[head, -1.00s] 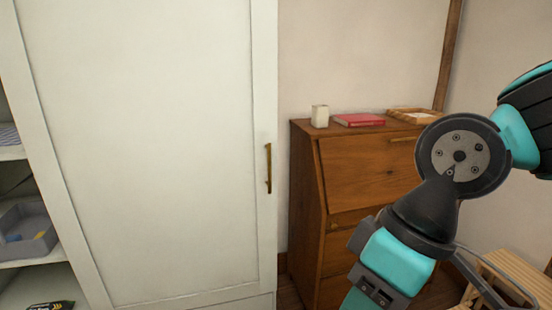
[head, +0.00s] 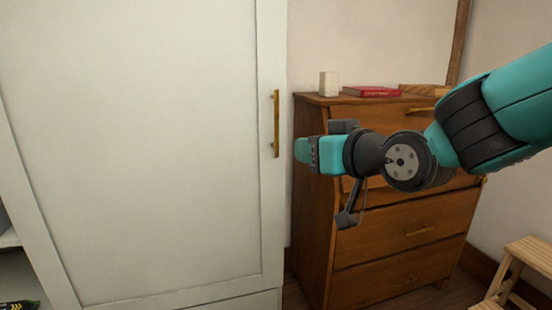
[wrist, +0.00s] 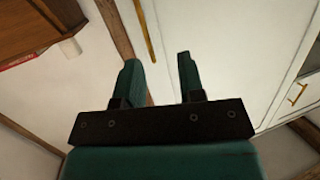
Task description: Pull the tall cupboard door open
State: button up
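The tall cupboard door (head: 140,150) is white and framed, and it looks shut. Its upright brass handle (head: 276,124) is near the door's right edge. In the wrist view, the handle (wrist: 145,28) lies beyond my fingertips, more in line with the left finger. My gripper (head: 300,152) points left, just right of the handle's lower end, and appears apart from it. In the wrist view, its two teal fingers (wrist: 158,60) are spread with nothing between them.
A wooden dresser (head: 400,235) stands right of the cupboard, behind my arm. On it are a white cup (head: 328,84), a red book (head: 371,91) and a wooden tray (head: 423,90). A slatted stool (head: 520,265) stands at the lower right. Open shelves (head: 10,240) are at the left.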

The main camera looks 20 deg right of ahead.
jog(key=w+d+t+b, duration=0.1)
jog(key=d+t, duration=0.1)
jog(key=p, duration=1.1)
send_near(278, 123)
jog(key=shift+m+t+h, duration=0.3)
jog(key=shift+h, duration=0.1)
jog(key=w+p, duration=0.2)
jog(key=w, duration=0.1)
jog(key=w+a+p, duration=0.1)
jog(key=w+p, duration=0.1)
jog(key=w, duration=0.1)
jog(key=w+a+p, duration=0.1)
jog(key=w+p, duration=0.1)
jog(key=w, duration=0.1)
jog(key=shift+a+f, duration=0.1)
jog(key=shift+w+a+f+p, duration=0.15)
jog(key=shift+w+p, duration=0.15)
jog(key=shift+w, duration=0.3)
grip_shut()
